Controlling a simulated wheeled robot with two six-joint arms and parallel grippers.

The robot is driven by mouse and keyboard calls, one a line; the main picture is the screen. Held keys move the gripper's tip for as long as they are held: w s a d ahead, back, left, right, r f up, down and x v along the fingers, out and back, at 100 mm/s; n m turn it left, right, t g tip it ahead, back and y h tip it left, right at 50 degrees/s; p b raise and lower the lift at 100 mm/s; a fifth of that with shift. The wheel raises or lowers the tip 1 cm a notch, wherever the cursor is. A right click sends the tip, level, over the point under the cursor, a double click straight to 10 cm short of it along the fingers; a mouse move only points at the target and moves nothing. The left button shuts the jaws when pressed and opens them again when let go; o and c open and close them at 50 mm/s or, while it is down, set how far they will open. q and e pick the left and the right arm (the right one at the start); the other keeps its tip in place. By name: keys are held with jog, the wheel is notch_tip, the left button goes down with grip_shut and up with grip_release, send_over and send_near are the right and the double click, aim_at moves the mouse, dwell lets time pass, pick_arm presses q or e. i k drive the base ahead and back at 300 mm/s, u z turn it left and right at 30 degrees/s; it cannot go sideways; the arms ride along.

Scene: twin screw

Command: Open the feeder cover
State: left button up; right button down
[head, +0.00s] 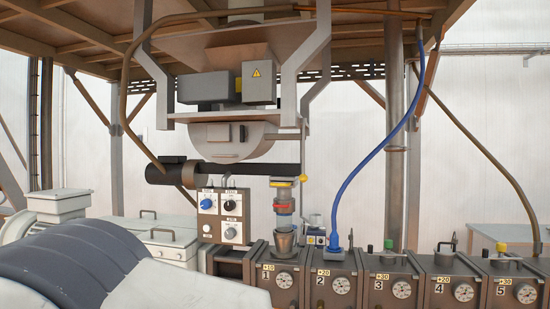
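The feeder unit hangs under the brown platform in the upper middle. It has grey boxes (255,84), one with a yellow warning label. Below them is a pale rounded housing (205,138) with a small dark fitting on its front. I cannot tell for sure which part is the feeder cover; the rounded front may be it, and no opening shows there. A dark horizontal tube (258,169) runs just under the housing. Neither of my grippers is in view.
A row of numbered dark barrel blocks (398,268) with dials stands at lower right. A control box (221,216) with knobs stands below the feeder. A blue hose (371,151) hangs right of it. A large dark-blue ribbed motor-like body (75,265) fills the lower left.

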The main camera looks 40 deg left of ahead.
aim_at(218, 143)
jog(key=z, duration=0.15)
jog(key=i, duration=0.8)
jog(key=u, duration=0.7)
jog(key=i, duration=0.65)
jog(key=u, duration=0.65)
